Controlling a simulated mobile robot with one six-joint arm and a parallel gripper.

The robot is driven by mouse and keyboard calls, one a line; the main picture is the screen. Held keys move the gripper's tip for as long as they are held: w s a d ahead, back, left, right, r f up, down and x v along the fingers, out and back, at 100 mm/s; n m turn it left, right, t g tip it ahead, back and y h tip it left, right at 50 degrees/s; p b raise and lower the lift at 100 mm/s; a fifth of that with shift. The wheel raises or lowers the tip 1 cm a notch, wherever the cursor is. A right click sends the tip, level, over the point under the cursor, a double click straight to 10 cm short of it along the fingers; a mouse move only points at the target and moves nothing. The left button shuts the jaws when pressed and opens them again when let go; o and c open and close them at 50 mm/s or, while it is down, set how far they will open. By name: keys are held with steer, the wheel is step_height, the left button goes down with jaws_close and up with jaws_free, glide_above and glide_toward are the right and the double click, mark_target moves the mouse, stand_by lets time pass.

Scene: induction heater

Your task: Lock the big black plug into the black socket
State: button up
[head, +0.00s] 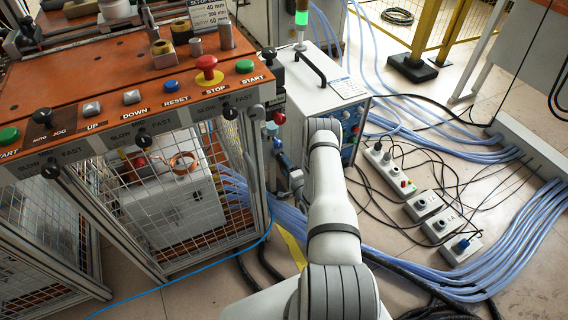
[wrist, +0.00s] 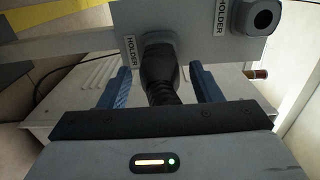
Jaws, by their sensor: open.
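The big black plug (wrist: 159,72) shows in the wrist view, with its ribbed cable end toward me. Its far end sits at a grey holder plate (wrist: 200,47) marked HOLDER. My gripper (wrist: 160,78) is open, with one blue finger on each side of the plug. A gap shows between each finger and the plug. In the head view my arm hides most of the gripper and the plug. I cannot pick out the black socket for certain in either view.
A second holder (wrist: 263,17) at the upper right of the wrist view looks empty. In the head view, the orange-topped control bench (head: 130,75) stands left and a grey cabinet (head: 315,90) stands behind my arm. Blue hoses (head: 440,280) and power strips (head: 390,172) cover the floor to the right.

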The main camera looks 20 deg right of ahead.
steer(key=shift+w+b, duration=0.55)
steer(key=shift+w, duration=0.7)
steer(key=shift+b, duration=0.3)
stand_by(0.4)
jaws_close()
steer(key=shift+s+d+p, duration=0.1)
steer(key=shift+s+p, duration=0.9)
steer(key=shift+s, duration=1.95)
